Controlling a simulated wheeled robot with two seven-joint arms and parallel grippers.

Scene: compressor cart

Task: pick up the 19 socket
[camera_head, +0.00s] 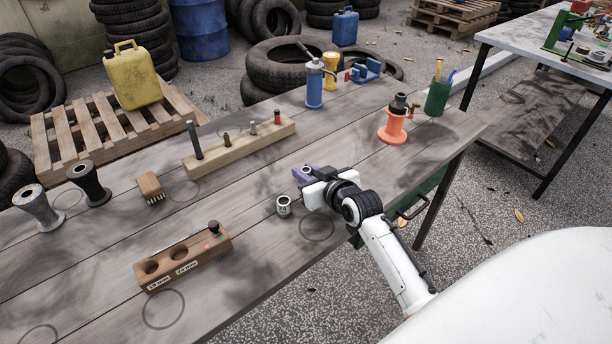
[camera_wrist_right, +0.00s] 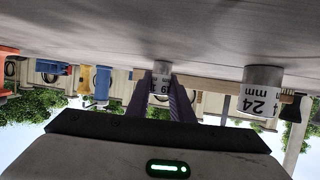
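My right gripper (camera_head: 303,173) reaches in low over the table, its purple fingers apart. In the wrist view, which is upside down, the 19 socket (camera_wrist_right: 161,82), a small grey cylinder with a white label, shows between the fingertips (camera_wrist_right: 161,92); I cannot tell whether they touch it. In the head view the fingers mostly hide it. The larger 24 mm socket (camera_wrist_right: 262,92) stands beside the gripper; it is the grey cylinder (camera_head: 284,206) left of the fingers in the head view. My left gripper is not in view.
A wooden socket holder (camera_head: 184,262) with labelled holes sits at the front left. A long wooden block (camera_head: 240,147) with upright pieces lies behind. Bare planks lie around the gripper.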

